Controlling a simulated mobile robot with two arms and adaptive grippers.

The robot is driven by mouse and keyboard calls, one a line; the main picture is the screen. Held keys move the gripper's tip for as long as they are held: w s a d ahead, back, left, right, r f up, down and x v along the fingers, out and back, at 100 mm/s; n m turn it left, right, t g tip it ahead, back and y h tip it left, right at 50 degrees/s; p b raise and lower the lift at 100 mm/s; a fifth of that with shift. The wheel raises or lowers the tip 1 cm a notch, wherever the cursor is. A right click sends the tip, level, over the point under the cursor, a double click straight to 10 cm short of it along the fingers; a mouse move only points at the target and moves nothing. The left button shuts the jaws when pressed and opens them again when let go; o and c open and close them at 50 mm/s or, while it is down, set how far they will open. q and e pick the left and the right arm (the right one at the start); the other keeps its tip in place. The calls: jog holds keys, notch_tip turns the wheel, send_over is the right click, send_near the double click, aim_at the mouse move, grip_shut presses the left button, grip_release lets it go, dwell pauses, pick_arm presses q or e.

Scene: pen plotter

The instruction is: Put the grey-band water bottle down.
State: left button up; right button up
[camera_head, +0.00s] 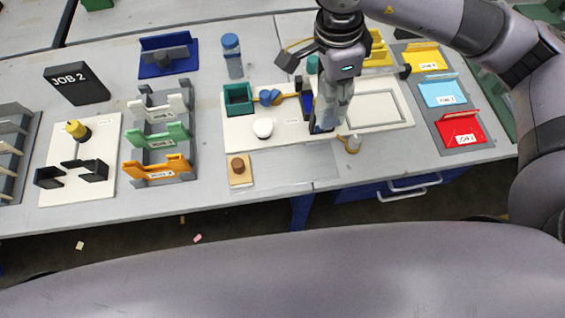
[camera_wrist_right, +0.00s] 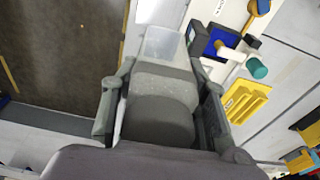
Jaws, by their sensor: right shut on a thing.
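My right gripper (camera_head: 328,72) is shut on a bottle (camera_head: 337,103), which hangs below it over the white panel (camera_head: 287,136) near its front edge. In the right wrist view the bottle lies between the two fingers, with a grey part (camera_wrist_right: 160,120) close to the palm and a clear end (camera_wrist_right: 165,45) pointing away. The head view cannot tell whether its lower end touches the panel. Another bottle with a blue cap (camera_head: 231,55) stands upright on the table to the left. My left gripper is not in view.
A blue part (camera_head: 307,102) lies just left of the held bottle. A teal box (camera_head: 238,98), a white round knob (camera_head: 263,128) and a yellow rack (camera_head: 378,50) are around.

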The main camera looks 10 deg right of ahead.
jog(key=m, duration=0.2)
jog(key=a+m, duration=0.1)
jog(key=m, duration=0.3)
jog(key=shift+s+a+r+g+p, duration=0.25)
jog(key=shift+a+r+g+p, duration=0.05)
jog(key=shift+a+g, duration=0.1)
jog(key=m, duration=0.3)
jog(key=shift+s+a+r, duration=0.1)
jog(key=shift+s+a, duration=0.05)
jog(key=shift+a, duration=0.25)
jog(key=shift+f+m, duration=0.25)
jog(key=shift+m, duration=0.05)
notch_tip(320, 180, down, 19)
jog(key=p, duration=0.4)
jog(key=shift+f, duration=0.1)
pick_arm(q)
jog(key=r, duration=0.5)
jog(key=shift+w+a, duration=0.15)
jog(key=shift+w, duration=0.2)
pick_arm(e)
jog(key=shift+f, duration=0.15)
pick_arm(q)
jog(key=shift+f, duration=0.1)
pick_arm(e)
jog(key=shift+f, duration=0.1)
jog(key=shift+f, duration=0.15)
jog(key=o, duration=1.1)
jog(key=shift+c, duration=0.2)
